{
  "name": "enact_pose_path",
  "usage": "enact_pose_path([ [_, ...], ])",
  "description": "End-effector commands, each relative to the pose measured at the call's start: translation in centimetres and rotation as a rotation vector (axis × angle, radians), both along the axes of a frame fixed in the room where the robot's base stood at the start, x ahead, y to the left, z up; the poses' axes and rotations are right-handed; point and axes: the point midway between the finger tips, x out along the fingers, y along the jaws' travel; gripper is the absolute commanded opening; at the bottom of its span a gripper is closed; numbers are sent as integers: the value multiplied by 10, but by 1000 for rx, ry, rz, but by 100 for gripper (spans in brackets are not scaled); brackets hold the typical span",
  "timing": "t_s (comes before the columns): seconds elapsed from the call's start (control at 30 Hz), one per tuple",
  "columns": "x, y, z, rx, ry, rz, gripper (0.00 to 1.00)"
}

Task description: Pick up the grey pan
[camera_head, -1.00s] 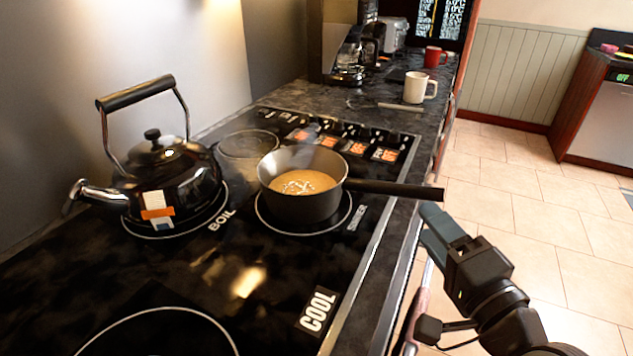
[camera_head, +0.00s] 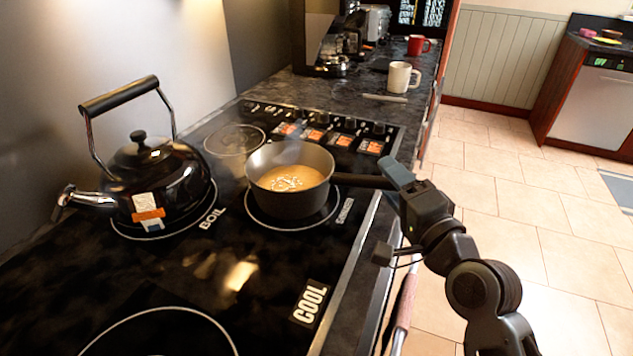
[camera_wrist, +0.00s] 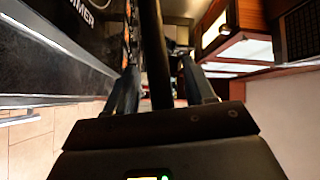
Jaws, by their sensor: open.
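The grey pan (camera_head: 290,199) holds a tan, soup-like food (camera_head: 290,178) and sits upright on the burner marked "SIMMER". Its dark handle (camera_head: 357,181) points right, over the counter's front edge. My gripper (camera_head: 396,178) is at the outer end of the handle. In the wrist view the handle (camera_wrist: 153,55) runs lengthwise between the two fingers of my gripper (camera_wrist: 160,85). The fingers stand open, with a gap visible on each side of the handle. In the head view the handle's end is hidden behind my gripper.
A black kettle (camera_head: 158,183) stands left of the pan. Behind are the stove knobs (camera_head: 340,126), a white mug (camera_head: 399,78) and a red mug (camera_head: 417,45). Open tiled floor (camera_head: 500,200) lies to the right.

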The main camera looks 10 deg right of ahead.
Motion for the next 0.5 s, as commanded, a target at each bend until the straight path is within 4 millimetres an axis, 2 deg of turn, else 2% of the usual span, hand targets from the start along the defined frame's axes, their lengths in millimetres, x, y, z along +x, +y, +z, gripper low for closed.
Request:
enact_pose_path([
  [0.07,0,0,0,0,0,0,53],
  [0.5,0,0,0,0,0,0,11],
])
